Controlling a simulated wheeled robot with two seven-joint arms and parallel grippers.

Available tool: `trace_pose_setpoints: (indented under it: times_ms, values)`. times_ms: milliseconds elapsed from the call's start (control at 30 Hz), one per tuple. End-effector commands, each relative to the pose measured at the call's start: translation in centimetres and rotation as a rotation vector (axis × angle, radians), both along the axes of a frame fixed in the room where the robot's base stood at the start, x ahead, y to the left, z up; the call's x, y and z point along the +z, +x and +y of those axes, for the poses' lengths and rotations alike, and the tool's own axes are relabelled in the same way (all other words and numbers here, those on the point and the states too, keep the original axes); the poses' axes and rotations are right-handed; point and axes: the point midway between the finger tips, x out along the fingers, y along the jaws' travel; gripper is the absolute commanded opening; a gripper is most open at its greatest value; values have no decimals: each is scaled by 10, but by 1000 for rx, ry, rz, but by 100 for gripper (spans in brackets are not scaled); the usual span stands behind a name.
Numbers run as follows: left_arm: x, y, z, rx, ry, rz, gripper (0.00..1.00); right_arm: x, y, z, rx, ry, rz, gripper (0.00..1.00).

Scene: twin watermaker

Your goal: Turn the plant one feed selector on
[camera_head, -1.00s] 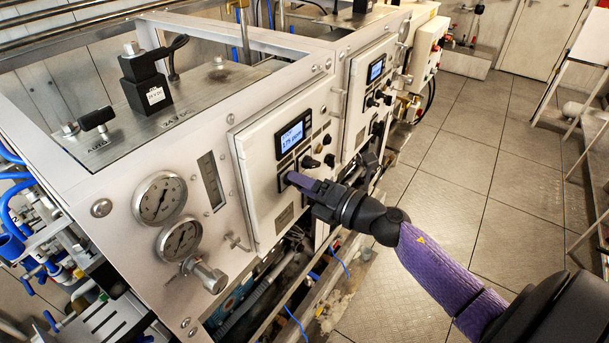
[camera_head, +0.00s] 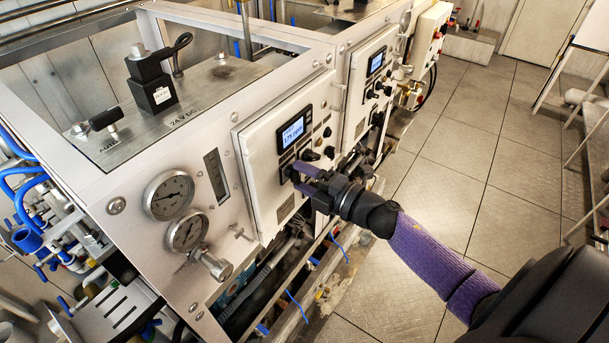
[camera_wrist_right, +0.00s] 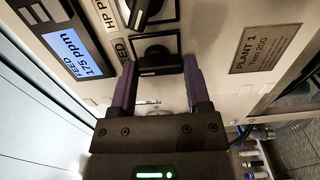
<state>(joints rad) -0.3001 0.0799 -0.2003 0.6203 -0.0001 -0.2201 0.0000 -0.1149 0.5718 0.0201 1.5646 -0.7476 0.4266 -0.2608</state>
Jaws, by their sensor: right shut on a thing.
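The plant one feed selector is a black knob (camera_wrist_right: 160,58) beside a FEED label in the right wrist view. Its bar handle lies across the space between the fingers. My right gripper (camera_wrist_right: 160,66) is shut on this knob, with one purple finger at each end of the bar. In the head view my right gripper (camera_head: 297,174) reaches the lower left of the plant one panel (camera_head: 257,186); its fingers largely hide the knob there. The panel's display (camera_head: 293,132) also shows in the right wrist view (camera_wrist_right: 78,50), reading FEED 175 ppm. My left gripper is not in view.
Another black knob (camera_wrist_right: 146,10) sits close above the held one in the right wrist view. A PLANT 1 plate (camera_wrist_right: 265,48) is to the right. Two gauges (camera_head: 168,195) stand left of the panel. A second similar panel (camera_head: 370,85) is farther back. The tiled floor (camera_head: 470,180) at right is clear.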

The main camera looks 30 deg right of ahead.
Motion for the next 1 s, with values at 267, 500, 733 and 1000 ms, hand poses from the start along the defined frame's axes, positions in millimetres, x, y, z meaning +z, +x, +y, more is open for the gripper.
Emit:
trace_pose_setpoints:
  times_ms: [267,500,733,1000]
  values:
    - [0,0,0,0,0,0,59,0,0,0,0,6,2,3]
    - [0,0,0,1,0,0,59,0,0,0,0,5,2,97]
    - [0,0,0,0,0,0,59,0,0,0,0,4,2,97]
    - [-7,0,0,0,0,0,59,-4,-38,-15,0,3,7,97]
